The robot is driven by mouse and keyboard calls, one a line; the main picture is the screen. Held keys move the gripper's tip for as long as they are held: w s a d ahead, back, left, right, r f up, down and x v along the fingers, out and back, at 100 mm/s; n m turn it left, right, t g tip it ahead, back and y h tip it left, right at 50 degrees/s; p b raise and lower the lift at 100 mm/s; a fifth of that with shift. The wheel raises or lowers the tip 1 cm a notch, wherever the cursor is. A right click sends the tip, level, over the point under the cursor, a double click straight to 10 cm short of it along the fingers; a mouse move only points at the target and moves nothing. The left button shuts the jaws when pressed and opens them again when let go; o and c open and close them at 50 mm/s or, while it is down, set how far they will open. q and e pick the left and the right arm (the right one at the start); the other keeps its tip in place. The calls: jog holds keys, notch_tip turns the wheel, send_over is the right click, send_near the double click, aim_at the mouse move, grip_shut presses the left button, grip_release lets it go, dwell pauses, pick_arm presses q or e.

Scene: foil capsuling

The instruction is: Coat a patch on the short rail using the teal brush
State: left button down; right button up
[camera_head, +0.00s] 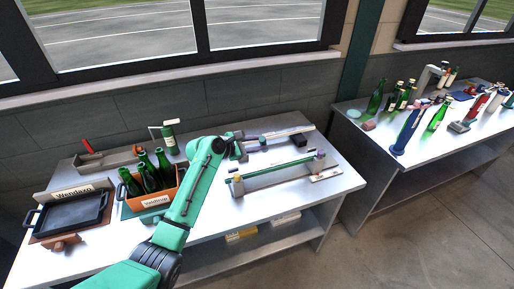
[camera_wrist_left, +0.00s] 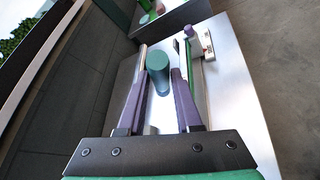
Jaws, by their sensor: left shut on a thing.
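My left gripper (camera_head: 237,147) is over the back middle of the left table. In the left wrist view its two purple fingers (camera_wrist_left: 160,80) are closed on a teal cylinder, which looks like the handle of the teal brush (camera_wrist_left: 158,66). The brush's bristles are hidden. A low rail with a green top edge (camera_head: 278,171) stands on the table in front of the gripper, between end posts. A rail also shows in the left wrist view (camera_wrist_left: 198,75), right of the fingers and apart from the brush. Which rail is the short one I cannot tell. My right gripper is not in view.
An orange crate (camera_head: 150,203) of green bottles stands left of my arm. A black tray (camera_head: 72,213) lies at the far left. A pale bar (camera_head: 275,135) lies behind the rail. The right table (camera_head: 375,150) holds several bottles. The table's front right is clear.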

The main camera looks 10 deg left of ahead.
pick_arm(q)
jog(key=shift+s+r, duration=0.1)
dwell(0.3)
jog(key=shift+w+r+n+g, duration=0.1)
jog(key=shift+w+n+g, duration=0.5)
jog(key=shift+w+g, duration=0.5)
jog(key=shift+s+a, duration=0.1)
